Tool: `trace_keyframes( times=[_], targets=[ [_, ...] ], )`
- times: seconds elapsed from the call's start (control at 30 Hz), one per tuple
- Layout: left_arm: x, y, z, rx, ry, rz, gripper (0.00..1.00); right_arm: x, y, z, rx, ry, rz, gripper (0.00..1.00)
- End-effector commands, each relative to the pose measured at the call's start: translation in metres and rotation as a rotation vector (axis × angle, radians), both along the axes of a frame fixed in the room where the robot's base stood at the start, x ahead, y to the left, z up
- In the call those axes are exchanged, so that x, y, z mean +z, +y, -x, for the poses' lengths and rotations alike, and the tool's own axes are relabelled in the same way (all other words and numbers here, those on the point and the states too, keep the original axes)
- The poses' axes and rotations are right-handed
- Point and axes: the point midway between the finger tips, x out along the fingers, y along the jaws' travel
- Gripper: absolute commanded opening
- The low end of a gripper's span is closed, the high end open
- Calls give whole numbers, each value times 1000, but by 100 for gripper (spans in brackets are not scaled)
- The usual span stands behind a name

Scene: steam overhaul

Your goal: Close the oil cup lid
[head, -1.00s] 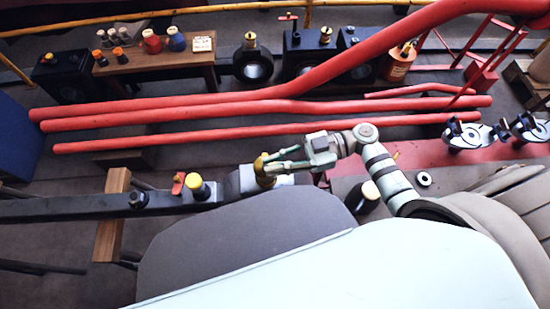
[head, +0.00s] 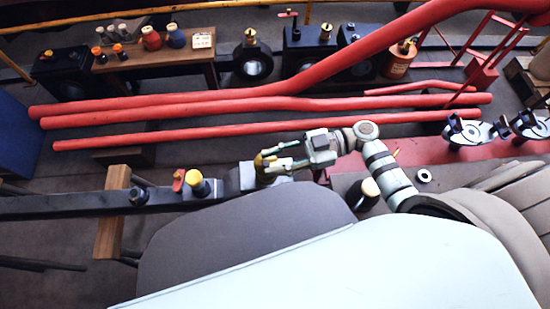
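A small brass oil cup (head: 262,161) stands at the right end of the dark rod, by the grey block (head: 240,179). My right gripper (head: 268,162) reaches in from the right, and its fingertips are at the brass cup, overlapping it in the head view. The fingers look parted near the palm, but whether the tips are closed on the cup is too small to tell. The lid's position cannot be made out behind the fingers. My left gripper is not in view.
A yellow-topped black fitting (head: 197,184) and a red-handled valve (head: 178,180) sit on the dark rod (head: 70,206), left of the cup. Red pipes (head: 250,106) run behind. A wooden bench (head: 150,67) with bottles stands at the back left.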

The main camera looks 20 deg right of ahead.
Motion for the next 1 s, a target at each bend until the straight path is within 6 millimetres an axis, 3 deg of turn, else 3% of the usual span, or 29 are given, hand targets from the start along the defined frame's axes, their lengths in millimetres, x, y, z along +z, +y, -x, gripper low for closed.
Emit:
trace_keyframes(
  times=[0.17,0.4,0.53,0.67,1.0],
  targets=[
    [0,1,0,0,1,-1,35,-2,-20,3,1,7,12,35],
    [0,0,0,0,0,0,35,8,-84,9,-1,4,9,35],
    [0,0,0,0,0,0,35,12,-109,11,0,1,5,35],
    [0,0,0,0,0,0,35,14,-118,12,0,0,2,35],
    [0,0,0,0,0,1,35,15,-118,12,0,-1,1,35]
  ],
)
